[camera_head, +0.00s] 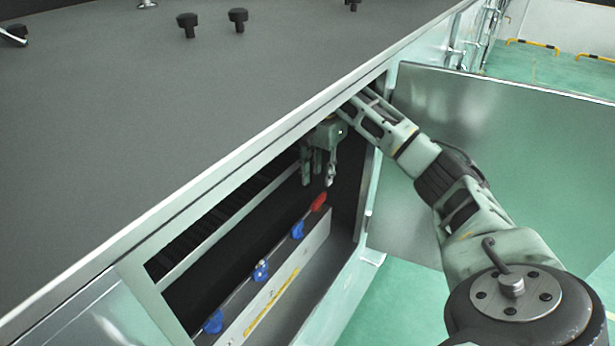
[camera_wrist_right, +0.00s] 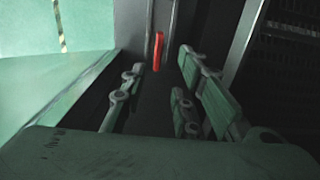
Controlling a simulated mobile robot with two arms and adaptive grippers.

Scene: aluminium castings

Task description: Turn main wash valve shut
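A red valve handle (camera_head: 319,201) is at the far end of a row of handles inside the open cabinet under the grey-topped machine. In the right wrist view the red handle (camera_wrist_right: 158,51) stands upright beyond the fingers, in the gap between them. My right gripper (camera_head: 318,177) reaches into the cabinet and hangs just above and to the left of the red handle, apart from it. In the wrist view its fingers (camera_wrist_right: 160,100) are spread, with nothing between them. My left gripper is not in view.
Several blue handles (camera_head: 260,270) line the same panel (camera_head: 285,290), which bears a yellow strip. The cabinet's top edge (camera_head: 250,150) runs close above my right gripper. An open metal door (camera_head: 500,150) stands to the right, behind my arm. Black knobs (camera_head: 238,19) sit on the grey top.

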